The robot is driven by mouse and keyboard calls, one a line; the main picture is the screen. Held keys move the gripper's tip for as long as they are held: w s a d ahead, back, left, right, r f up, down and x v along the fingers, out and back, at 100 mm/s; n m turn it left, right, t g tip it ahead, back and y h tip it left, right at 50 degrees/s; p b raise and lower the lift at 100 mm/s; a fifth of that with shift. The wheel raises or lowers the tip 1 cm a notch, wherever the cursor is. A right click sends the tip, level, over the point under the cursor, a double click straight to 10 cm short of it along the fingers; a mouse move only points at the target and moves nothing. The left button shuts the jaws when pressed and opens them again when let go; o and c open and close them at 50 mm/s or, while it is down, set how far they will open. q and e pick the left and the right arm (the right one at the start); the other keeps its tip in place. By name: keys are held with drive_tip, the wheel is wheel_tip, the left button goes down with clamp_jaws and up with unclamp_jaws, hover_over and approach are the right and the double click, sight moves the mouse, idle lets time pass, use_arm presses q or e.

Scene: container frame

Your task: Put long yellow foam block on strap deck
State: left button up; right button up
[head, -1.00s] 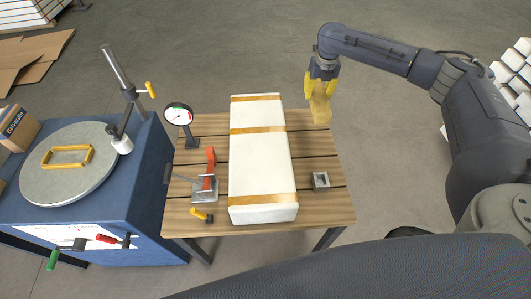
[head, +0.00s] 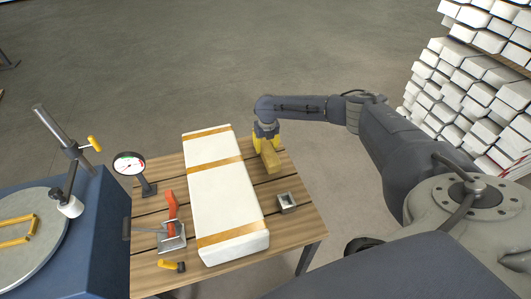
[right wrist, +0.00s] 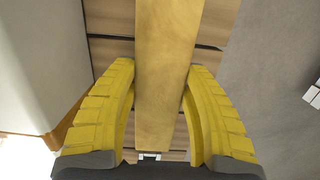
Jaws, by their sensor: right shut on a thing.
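The long yellow foam block (head: 270,158) is over the back right part of the slatted wooden table (head: 290,225). My right gripper (head: 266,140) is shut on it from above. In the right wrist view the block (right wrist: 165,75) runs lengthwise between the two yellow fingers (right wrist: 162,95). I cannot tell whether its lower end touches the slats. A long white block with gold straps (head: 215,200) lies left of it, with a gap between. I cannot tell for certain which surface is the strap deck. My left gripper is not in view.
On the table stand a dial gauge (head: 130,165), a red-handled clamp (head: 172,225), a small yellow-headed tool (head: 172,266) and a square metal piece (head: 287,203). A blue cabinet with a round plate (head: 25,235) stands left. White blocks (head: 470,95) are stacked at right.

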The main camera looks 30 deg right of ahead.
sight(267, 147)
drive_tip(key=shift+f, duration=2.15)
drive_tip(key=shift+f, duration=0.1)
drive_tip(key=o, duration=0.9)
drive_tip(key=r, duration=0.4)
drive_tip(key=s+r, duration=0.1)
drive_tip(key=r, duration=0.7)
drive_tip(key=shift+s+a+r, duration=0.1)
drive_tip(key=shift+s+a, duration=0.1)
